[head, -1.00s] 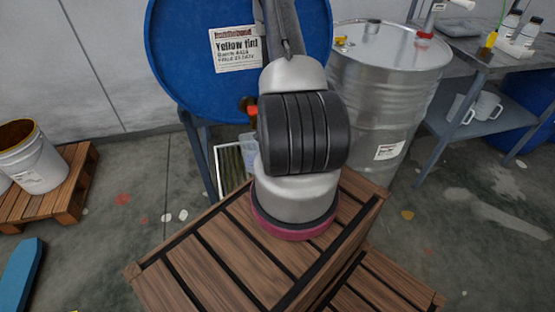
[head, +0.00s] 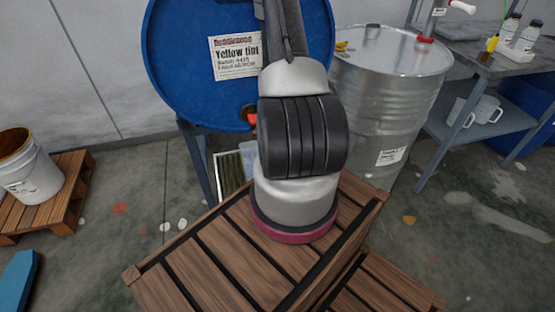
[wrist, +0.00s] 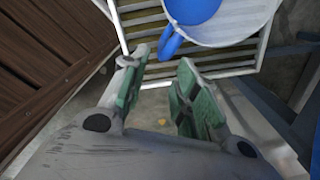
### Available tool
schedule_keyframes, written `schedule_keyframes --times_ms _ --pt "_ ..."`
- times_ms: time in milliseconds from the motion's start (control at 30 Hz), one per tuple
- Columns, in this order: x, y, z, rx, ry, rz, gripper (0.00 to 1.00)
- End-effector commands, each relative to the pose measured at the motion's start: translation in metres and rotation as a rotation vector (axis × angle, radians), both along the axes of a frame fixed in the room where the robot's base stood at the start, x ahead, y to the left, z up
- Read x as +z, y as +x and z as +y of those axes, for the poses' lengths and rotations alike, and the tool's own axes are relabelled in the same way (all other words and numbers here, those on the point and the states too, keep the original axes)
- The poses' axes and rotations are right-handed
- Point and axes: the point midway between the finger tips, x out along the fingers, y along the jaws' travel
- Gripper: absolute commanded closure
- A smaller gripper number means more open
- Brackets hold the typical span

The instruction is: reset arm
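My gripper (wrist: 160,72) shows in the wrist view with its two green-padded fingers apart and nothing between them. Ahead of the fingertips, a blue-handled jug or mug (wrist: 172,44) stands over a pale slatted grate (wrist: 140,18). It is cut off by the top edge, and I see no finger touching it. In the head view my arm reaches down and away in front of a blue drum (head: 185,70) labelled "Yellow tint". My gripper is hidden there behind the arm. Part of the grate (head: 229,172) shows beside the arm.
Wooden crates or pallets (head: 215,265) fill the near foreground. A steel drum (head: 390,95) stands right of my arm, beside a grey bench (head: 480,65) with bottles and mugs. A white bucket (head: 32,175) sits on a pallet at left. Floor shows between them.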

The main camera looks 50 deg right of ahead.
Motion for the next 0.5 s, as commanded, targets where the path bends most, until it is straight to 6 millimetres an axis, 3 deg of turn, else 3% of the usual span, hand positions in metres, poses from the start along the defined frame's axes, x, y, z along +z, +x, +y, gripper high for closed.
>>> schedule_keyframes --times_ms 167,500 --pt "0.0144 -0.0074 0.0043 0.004 -0.001 -0.001 0.7" --pt "0.0151 -0.0082 0.0049 0.004 0.0 0.0 0.7"
